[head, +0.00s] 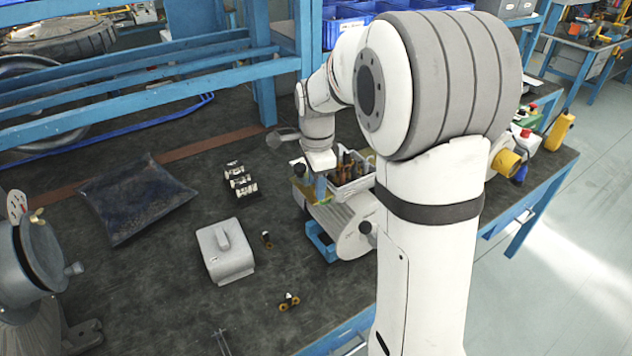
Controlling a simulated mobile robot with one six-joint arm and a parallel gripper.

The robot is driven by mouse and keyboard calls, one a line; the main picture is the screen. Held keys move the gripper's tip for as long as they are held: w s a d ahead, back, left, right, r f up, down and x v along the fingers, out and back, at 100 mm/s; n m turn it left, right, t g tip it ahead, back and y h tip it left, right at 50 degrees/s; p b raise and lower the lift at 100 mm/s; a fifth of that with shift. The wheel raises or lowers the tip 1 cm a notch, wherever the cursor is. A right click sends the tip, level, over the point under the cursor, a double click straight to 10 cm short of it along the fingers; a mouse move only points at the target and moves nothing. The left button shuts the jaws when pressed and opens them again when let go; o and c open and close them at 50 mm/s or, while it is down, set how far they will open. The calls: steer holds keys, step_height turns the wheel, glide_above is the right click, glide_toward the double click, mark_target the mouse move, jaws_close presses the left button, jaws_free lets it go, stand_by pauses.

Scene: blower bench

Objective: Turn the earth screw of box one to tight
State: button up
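My arm reaches over the bench, and my gripper (318,162) is at its far end, above the crowded middle of the bench. Its fingers are too small and too mixed with the things behind to tell whether they are open or shut. A grey ribbed blower housing (338,222) stands just below it, partly hidden by my arm. A light grey box-like cover (225,250) with a raised grip lies on the bench to the left. I cannot tell which thing is box one. No earth screw can be made out.
A dark pad (134,198) lies at left, near small metal blocks (240,180). Small brass-coloured fittings (289,301) lie near the front. A grey machine (30,255) stands at the left edge. A tool tray (350,178) and blue bin (321,241) crowd the middle. The front-left bench is mostly clear.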

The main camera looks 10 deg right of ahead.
steer(key=shift+w+r, duration=0.15)
steer(key=shift+w+r+p, duration=0.1)
steer(key=shift+r+p, duration=0.4)
steer(key=r+p, duration=0.1)
steer(key=r, duration=0.1)
steer(key=r+p, duration=0.4)
steer(key=shift+s+r, duration=0.25)
steer(key=shift+r, duration=0.1)
